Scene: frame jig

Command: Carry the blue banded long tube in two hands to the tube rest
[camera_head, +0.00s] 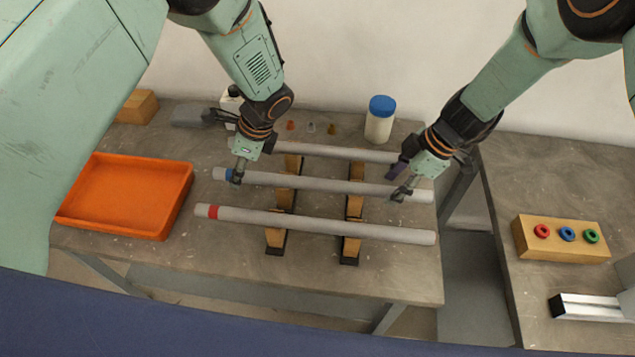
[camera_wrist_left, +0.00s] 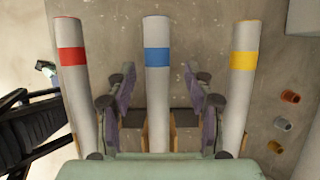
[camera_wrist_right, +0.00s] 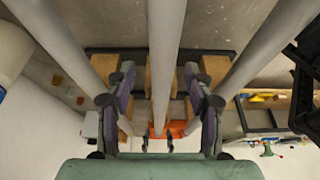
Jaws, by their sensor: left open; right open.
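The blue banded long tube (camera_head: 300,182) is grey and lies level across wooden supports (camera_head: 284,198), between two similar tubes. Its blue band shows near its left end and in the left wrist view (camera_wrist_left: 157,57). My left gripper (camera_head: 237,178) is open around or just above the tube close to the band, with a finger on each side in its wrist view. My right gripper (camera_head: 402,192) is open at the tube's right part; its wrist view shows the tube (camera_wrist_right: 164,60) between the fingers. Contact with either gripper cannot be told. I cannot tell which item is the tube rest.
A red banded tube (camera_head: 320,224) lies in front and a yellow banded tube (camera_wrist_left: 240,80) behind, both close by. An orange tray (camera_head: 125,195) is at left, a blue-lidded jar (camera_head: 380,119) at the back. A second table (camera_head: 535,190) stands right, across a gap.

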